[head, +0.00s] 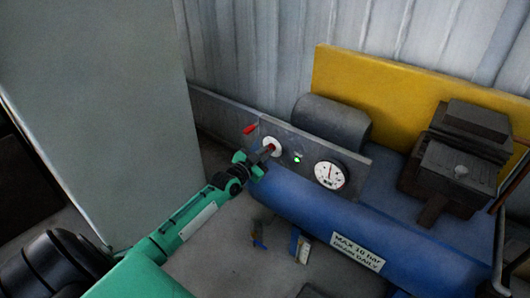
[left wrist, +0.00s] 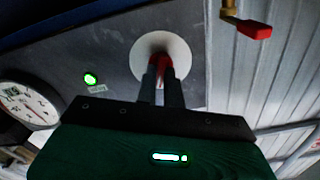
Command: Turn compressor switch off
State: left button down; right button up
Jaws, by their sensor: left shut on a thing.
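The compressor has a grey panel (head: 312,148) above its blue tank (head: 335,220). On the panel is a white round switch plate (head: 271,143) with a red knob, which also shows in the left wrist view (left wrist: 166,65). My left gripper (head: 268,151) is at this switch, its two fingers shut on the red knob, which they partly hide. A green lamp (head: 297,160) is lit right of the switch, and it glows in the left wrist view (left wrist: 90,79). My right gripper is not in view.
A round gauge (head: 330,174) sits right of the lamp. A red lever (head: 250,128) sticks out at the panel's upper left. A yellow board (head: 385,95) and a dark motor block (head: 462,150) stand behind the tank. A large grey-green cabinet (head: 110,100) stands left of my arm.

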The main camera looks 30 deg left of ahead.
pick_arm(q)
jog(key=n+p, duration=0.1)
jog(key=n, duration=0.3)
jog(key=shift+a+n+p, duration=0.15)
jog(key=shift+n+p, duration=0.4)
jog(key=shift+n, duration=2.65)
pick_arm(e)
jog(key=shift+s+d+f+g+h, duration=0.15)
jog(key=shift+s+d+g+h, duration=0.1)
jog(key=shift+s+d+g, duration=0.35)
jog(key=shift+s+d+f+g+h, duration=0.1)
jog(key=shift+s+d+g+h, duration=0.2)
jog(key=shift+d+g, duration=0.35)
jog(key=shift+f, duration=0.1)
pick_arm(q)
jog(key=c, duration=1.5)
grip_release()
jog(key=shift+s, duration=0.1)
